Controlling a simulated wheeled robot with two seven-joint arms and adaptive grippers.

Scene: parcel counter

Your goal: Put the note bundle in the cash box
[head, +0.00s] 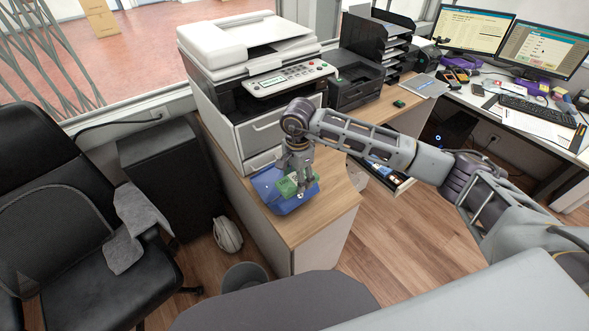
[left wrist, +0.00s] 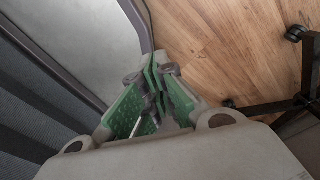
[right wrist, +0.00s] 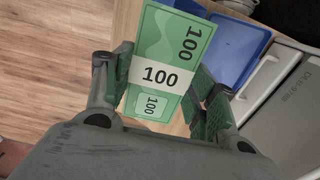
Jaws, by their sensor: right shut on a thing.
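The note bundle (right wrist: 158,65) is a green stack with a white band marked 100. My right gripper (right wrist: 158,92) is shut on it, with a finger on each side. In the head view the bundle (head: 287,186) hangs at or just above the blue cash box (head: 287,206), on the near end of the wooden counter. The cash box (right wrist: 236,50) shows behind and to the right of the bundle in the right wrist view; the bundle hides part of it. I cannot tell whether they touch. My left gripper (left wrist: 153,68) is empty, its fingertips together.
A large white printer (head: 245,55) stands on the counter behind the cash box. A small green item (head: 399,103) lies farther along the counter. An open drawer (head: 385,175) juts out below. A black chair (head: 75,220) stands at left.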

